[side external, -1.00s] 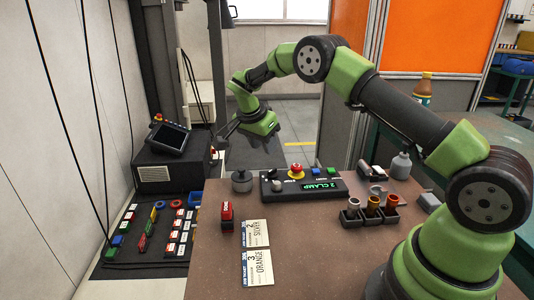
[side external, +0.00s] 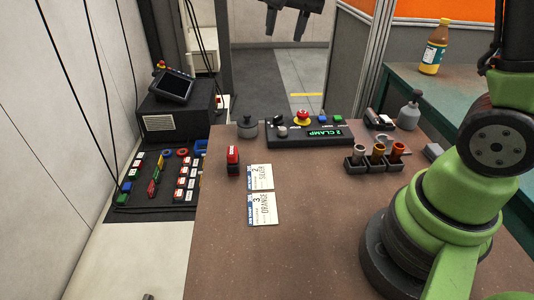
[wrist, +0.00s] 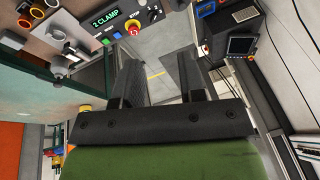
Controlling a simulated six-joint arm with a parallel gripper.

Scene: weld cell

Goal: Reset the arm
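My gripper (side external: 285,24) hangs at the top edge of the side external view, raised high beyond the back edge of the brown table. In the wrist view my gripper (wrist: 160,70) shows two dark fingers well apart, with only floor between them. It is open and empty. It touches nothing that I can see. Much of my arm is out of frame in the side view.
The brown table (side external: 310,245) holds a control box (side external: 312,134) reading "2 CLAMP", a red stamp (side external: 233,160), two cards (side external: 262,193) and small cups (side external: 377,158). A bottle (side external: 434,46) stands on the green bench. A black mat (side external: 155,205) carries several coloured blocks.

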